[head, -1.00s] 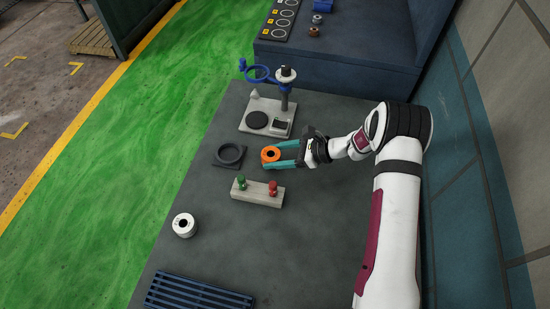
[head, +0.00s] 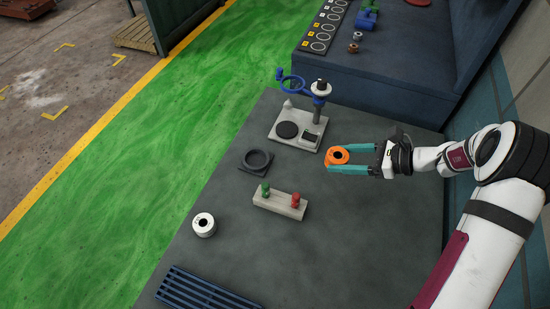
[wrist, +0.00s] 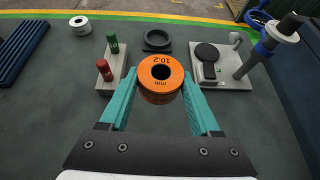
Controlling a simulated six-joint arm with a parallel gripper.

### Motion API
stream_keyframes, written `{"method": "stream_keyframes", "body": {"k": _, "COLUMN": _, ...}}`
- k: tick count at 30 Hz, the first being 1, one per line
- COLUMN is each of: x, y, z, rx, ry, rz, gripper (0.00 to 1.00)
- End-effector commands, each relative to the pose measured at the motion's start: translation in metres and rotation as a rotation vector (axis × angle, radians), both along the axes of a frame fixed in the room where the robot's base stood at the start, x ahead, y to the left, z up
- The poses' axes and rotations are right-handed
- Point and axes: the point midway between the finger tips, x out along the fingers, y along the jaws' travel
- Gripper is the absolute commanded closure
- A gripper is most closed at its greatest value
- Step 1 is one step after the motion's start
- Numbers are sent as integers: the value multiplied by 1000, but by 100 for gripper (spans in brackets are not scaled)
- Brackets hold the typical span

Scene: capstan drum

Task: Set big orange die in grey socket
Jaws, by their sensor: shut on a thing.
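The big orange die (head: 338,155) is a ring with a dark centre hole. My gripper (head: 339,159) is shut on it with teal fingers on either side, and in the wrist view the die (wrist: 160,75) shows the marking "10.2". The die appears held above the bench. The grey socket (head: 257,160), a dark round ring on a square base, lies on the bench to the left of the die in the head view. In the wrist view the socket (wrist: 157,40) is just beyond the die, and it looks empty.
A block with green and red pegs (head: 280,205) stands near the socket. A white ring (head: 204,225) and a blue slatted rack (head: 205,291) lie toward the front. A stand with a blue ring and post (head: 298,130) is behind. Open bench (head: 350,240) lies at front right.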

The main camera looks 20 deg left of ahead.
Motion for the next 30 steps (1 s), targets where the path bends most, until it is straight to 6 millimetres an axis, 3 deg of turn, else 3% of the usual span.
{"method": "stream_keyframes", "body": {"k": 6, "x": 12, "y": 70, "z": 16, "rx": 0, "ry": 0, "rz": -172, "gripper": 100}}
{"method": "stream_keyframes", "body": {"k": 13, "x": 11, "y": 107, "z": 18, "rx": 0, "ry": 2, "rz": -322, "gripper": 100}}
{"method": "stream_keyframes", "body": {"k": 17, "x": 7, "y": 134, "z": 2, "rx": -2, "ry": 5, "rz": -333, "gripper": 100}}
{"method": "stream_keyframes", "body": {"k": 24, "x": -1, "y": 200, "z": -38, "rx": -1, "ry": 3, "rz": -331, "gripper": 100}}
{"method": "stream_keyframes", "body": {"k": 30, "x": -2, "y": 221, "z": -56, "rx": -1, "ry": 2, "rz": -336, "gripper": 100}}
